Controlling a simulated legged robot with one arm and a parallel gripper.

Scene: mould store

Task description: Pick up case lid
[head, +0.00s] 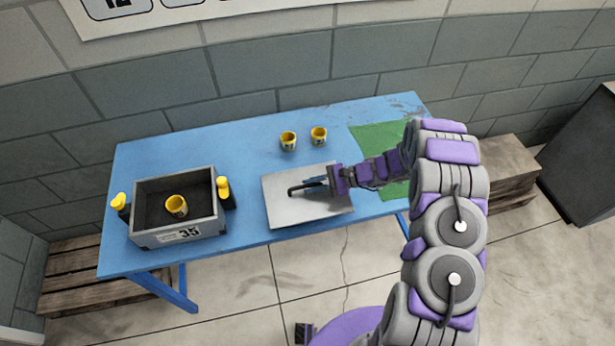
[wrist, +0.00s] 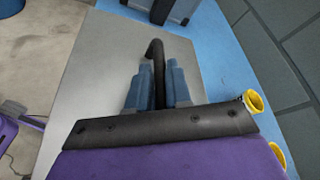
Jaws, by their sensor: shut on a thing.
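The case lid (head: 282,205) is a flat, light grey metal plate with a dark bar handle. It lies near the front middle of the blue table in the head view, and whether it touches the table is hard to tell. My gripper (head: 308,186) is over the lid, shut on its dark handle. In the wrist view the two blue-grey fingers of my gripper (wrist: 160,85) close on either side of the black handle (wrist: 155,50), with the lid plate (wrist: 95,75) behind them.
An open grey case (head: 180,237) marked 35 stands at the table's left with a yellow cup (head: 176,206) inside. Yellow-topped black clamps (head: 224,192) (head: 120,204) sit at its sides. Two yellow cups (head: 288,141) (head: 319,135) stand behind the lid. A green mat (head: 375,137) lies right on the blue table (head: 230,145).

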